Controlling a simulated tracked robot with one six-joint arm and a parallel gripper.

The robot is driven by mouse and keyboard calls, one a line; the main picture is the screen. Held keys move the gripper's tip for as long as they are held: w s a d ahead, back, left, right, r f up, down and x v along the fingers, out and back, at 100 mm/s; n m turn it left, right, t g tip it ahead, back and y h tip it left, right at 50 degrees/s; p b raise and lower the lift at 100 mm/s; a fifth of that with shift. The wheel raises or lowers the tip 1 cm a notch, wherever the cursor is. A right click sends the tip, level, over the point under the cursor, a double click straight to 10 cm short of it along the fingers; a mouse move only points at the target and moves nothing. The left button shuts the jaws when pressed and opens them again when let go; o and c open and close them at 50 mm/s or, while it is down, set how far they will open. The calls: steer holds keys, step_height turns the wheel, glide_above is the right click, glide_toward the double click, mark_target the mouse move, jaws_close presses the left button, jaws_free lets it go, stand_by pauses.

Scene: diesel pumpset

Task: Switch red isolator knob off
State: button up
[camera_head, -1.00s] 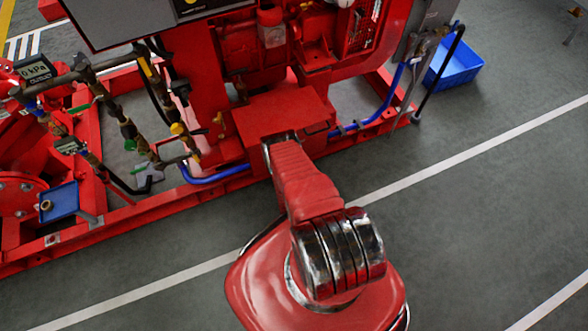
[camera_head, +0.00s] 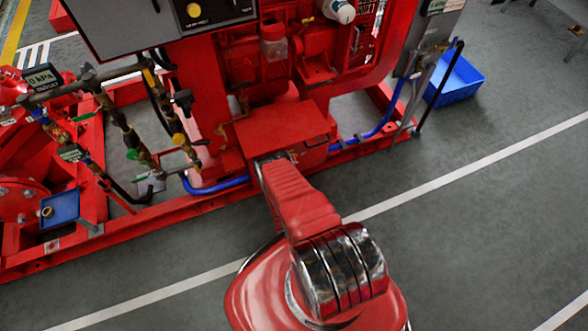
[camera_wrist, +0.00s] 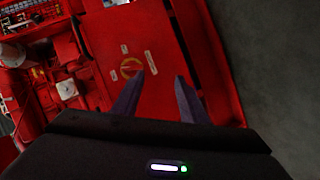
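The red isolator knob (camera_wrist: 131,68) shows in the wrist view, with a yellow ring around it, on a flat red panel (camera_wrist: 150,28) with small white labels. The knob handle looks slanted; its exact setting is too small to tell. My gripper (camera_wrist: 159,77) is open and empty, its two dark fingers pointing at the panel. The knob lies just left of the left fingertip in the picture, and contact cannot be told. In the head view my arm reaches toward a red box (camera_head: 284,126) on the pumpset; the knob and fingers cannot be made out there.
The red base frame (camera_head: 130,216) runs along the pumpset's front. Pipes with valves and gauges (camera_head: 122,115) stand to the left. A blue hose (camera_head: 215,187) runs low by the box. A blue crate (camera_head: 456,82) stands at the right. The grey floor in front is clear.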

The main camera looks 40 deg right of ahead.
steer(key=s+f+g+y, duration=0.1)
steer(key=f, duration=0.1)
steer(key=s+a+f+m+g, duration=0.1)
steer(key=f, duration=0.1)
steer(key=s+a+f+m+g+y, duration=0.1)
steer(key=f, duration=0.1)
steer(key=shift+s+a+f+y, duration=0.1)
steer(key=shift+a+y, duration=0.1)
steer(key=shift+y, duration=0.1)
steer(key=shift+c, duration=1.3)
steer(key=w+a+r+m+g+y, duration=0.2)
steer(key=w+a+r+g, duration=0.1)
steer(key=r, duration=0.7)
steer(key=w+a+r+m+g+y, duration=0.1)
steer(key=w+a+r+g+y, duration=0.2)
steer(key=r, duration=0.6)
steer(key=w+a+r+m+g+y, duration=0.2)
steer(key=a+r, duration=0.2)
steer(key=r, duration=0.6)
steer(key=s+a+r+t, duration=0.2)
steer(key=s+a+r, duration=0.1)
steer(key=r, duration=1.4)
steer(key=s+a+r+n+t, duration=0.1)
steer(key=s+r, duration=0.5)
steer(key=r, duration=1.1)
steer(key=s+a+r+t, duration=0.2)
steer(key=s+a+r, duration=0.3)
steer(key=r, duration=1.2)
steer(key=shift+a+n+t, duration=0.25)
steer(key=shift+n+t, duration=0.15)
